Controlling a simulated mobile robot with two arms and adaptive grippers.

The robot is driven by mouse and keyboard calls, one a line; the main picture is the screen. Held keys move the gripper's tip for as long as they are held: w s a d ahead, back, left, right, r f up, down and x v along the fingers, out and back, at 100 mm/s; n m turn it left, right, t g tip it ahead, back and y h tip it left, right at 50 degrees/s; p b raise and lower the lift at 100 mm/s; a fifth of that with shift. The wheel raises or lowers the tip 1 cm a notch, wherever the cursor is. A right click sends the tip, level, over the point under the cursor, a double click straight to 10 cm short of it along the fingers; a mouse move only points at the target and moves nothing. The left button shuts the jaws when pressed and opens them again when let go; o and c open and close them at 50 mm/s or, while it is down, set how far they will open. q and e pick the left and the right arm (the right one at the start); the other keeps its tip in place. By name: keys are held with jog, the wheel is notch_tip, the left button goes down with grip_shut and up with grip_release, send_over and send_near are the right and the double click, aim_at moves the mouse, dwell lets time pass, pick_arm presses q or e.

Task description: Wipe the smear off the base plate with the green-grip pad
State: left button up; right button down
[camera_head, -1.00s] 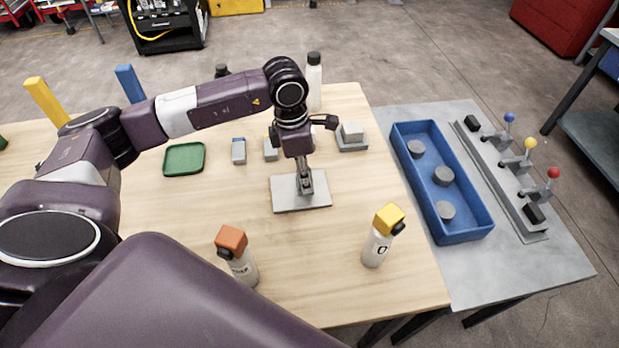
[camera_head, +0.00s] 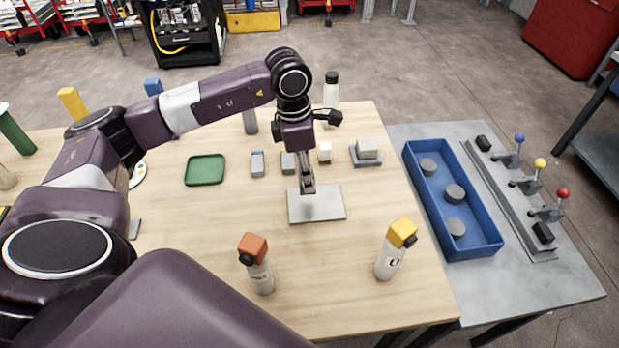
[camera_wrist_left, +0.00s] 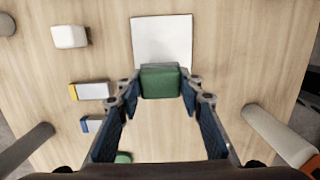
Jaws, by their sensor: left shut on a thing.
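My left gripper (camera_head: 307,188) is shut on the green-grip pad (camera_wrist_left: 160,82), whose green block sits between the fingertips in the left wrist view. In the head view the fingers hide most of the pad. The pale grey base plate (camera_head: 325,208) lies flat on the wooden table. The gripper is at the plate's back left part. The base plate also shows in the left wrist view (camera_wrist_left: 162,38), with the pad overlapping its lower edge. I cannot tell whether the pad touches the plate. I can make out no smear on the bare plate. My right gripper is not in view.
An orange-capped bottle (camera_head: 257,268) and a yellow-capped bottle (camera_head: 393,252) stand in front of the plate. Small blocks (camera_head: 288,163) and a green tray (camera_head: 205,169) lie behind and left. A blue bin (camera_head: 487,245) and a lever panel (camera_head: 509,200) are right, on a grey table.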

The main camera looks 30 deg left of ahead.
pick_arm(q)
jog(key=shift+d+r+p, duration=0.1)
jog(key=shift+r+p, duration=0.25)
jog(key=shift+r, duration=0.7)
